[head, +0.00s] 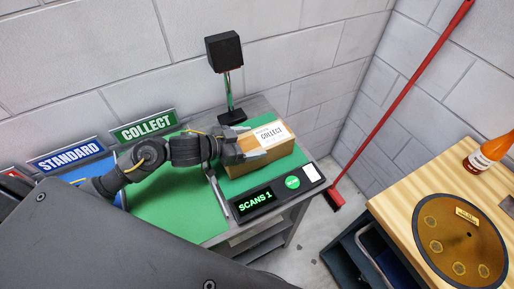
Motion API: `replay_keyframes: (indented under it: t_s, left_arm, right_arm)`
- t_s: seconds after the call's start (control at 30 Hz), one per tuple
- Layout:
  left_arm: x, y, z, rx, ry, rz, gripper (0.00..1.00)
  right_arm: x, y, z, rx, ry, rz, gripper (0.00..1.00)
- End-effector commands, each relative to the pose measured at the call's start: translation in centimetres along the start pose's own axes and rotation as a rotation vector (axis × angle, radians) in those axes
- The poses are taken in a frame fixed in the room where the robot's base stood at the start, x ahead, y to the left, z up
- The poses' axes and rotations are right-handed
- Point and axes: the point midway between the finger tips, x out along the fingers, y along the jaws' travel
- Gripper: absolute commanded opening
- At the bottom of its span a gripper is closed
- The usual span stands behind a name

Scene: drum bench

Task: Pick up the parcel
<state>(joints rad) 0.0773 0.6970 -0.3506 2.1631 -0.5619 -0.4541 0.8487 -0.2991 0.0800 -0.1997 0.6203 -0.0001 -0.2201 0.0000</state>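The parcel (273,153) is a brown cardboard box with a white label reading COLLECT on its top. It sits at the right part of the green mat (258,179) on the grey bench. My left gripper (243,149) is at the parcel's left end, with a grey finger against or close to its near side. The other finger is mostly hidden, so I cannot tell whether the grip is closed on the box. My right gripper is out of view.
A black scanner on a post (225,60) stands behind the parcel. A console reading SCANS 1 (255,202) lies along the bench's front right. COLLECT (144,126) and STANDARD (70,157) signs stand at the back left. A red broom (400,97) leans right, near a wooden table (408,208).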

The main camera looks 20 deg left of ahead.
Motion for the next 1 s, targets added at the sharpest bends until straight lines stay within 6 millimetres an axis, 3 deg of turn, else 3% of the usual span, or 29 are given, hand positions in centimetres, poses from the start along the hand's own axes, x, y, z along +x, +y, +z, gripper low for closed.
replay_keyframes:
  t_s: [0.03,0.23,0.53,1.0]
  left_arm:
    - [0.0,0.0,0.0,0.0,0.001,0.0,0.61]
    - [0.0,0.0,-0.2,0.001,0.004,0.0,0.35]
    - [-0.5,-0.1,-1.2,0.003,0.006,-0.001,0.35]
    - [-3.5,0.0,-8.7,0.005,0.006,0.0,0.35]
  right_arm:
    - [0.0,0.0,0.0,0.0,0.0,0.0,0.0]
    - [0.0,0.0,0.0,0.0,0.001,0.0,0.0]
    - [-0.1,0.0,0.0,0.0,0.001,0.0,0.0]
    - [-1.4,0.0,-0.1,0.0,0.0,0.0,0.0]
